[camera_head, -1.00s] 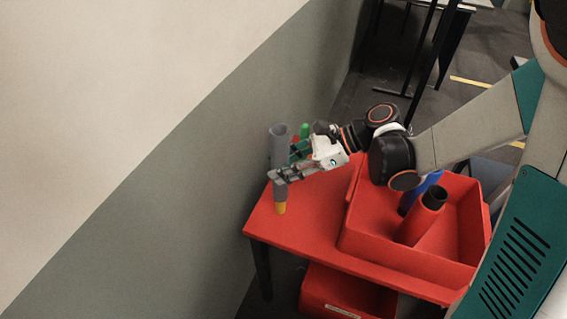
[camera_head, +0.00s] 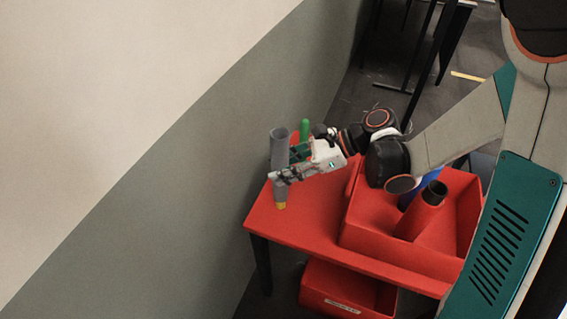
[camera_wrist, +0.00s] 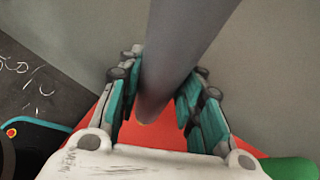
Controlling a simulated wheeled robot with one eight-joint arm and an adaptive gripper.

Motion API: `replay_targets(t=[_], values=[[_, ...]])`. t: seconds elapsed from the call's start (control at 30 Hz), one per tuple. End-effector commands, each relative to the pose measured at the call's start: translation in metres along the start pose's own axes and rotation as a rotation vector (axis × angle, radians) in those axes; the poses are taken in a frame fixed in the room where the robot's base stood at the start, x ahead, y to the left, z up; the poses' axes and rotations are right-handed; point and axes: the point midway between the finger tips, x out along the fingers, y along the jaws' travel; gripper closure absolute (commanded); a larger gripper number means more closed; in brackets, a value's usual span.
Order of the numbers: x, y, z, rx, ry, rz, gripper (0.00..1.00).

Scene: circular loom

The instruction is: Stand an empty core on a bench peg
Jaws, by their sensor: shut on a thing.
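A grey hollow core (camera_head: 280,148) stands upright at the left corner of the red bench (camera_head: 310,240). My gripper (camera_head: 283,172) is shut on it, with a finger on each side. In the wrist view the grey core (camera_wrist: 172,60) runs between the teal finger pads of my gripper (camera_wrist: 158,98). A short yellow piece (camera_head: 281,205), seemingly a bench peg, shows right under the core's lower end. Whether the core is around it or just above it is hard to tell. A green peg (camera_head: 304,128) stands behind my gripper.
A red tray (camera_head: 375,245) on the bench's right holds a red core (camera_head: 420,215) and a blue core (camera_head: 434,184), both leaning. A red bin (camera_head: 345,300) sits below the bench. The grey wall (camera_head: 215,200) is close on the left.

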Motion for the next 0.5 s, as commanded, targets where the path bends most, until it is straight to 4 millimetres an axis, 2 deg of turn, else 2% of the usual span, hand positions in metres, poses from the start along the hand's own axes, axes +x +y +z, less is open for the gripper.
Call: replay_targets(t=[0.5], values=[[0.011,0.0,-0.019,0.0,0.0,0.0,0.95]])
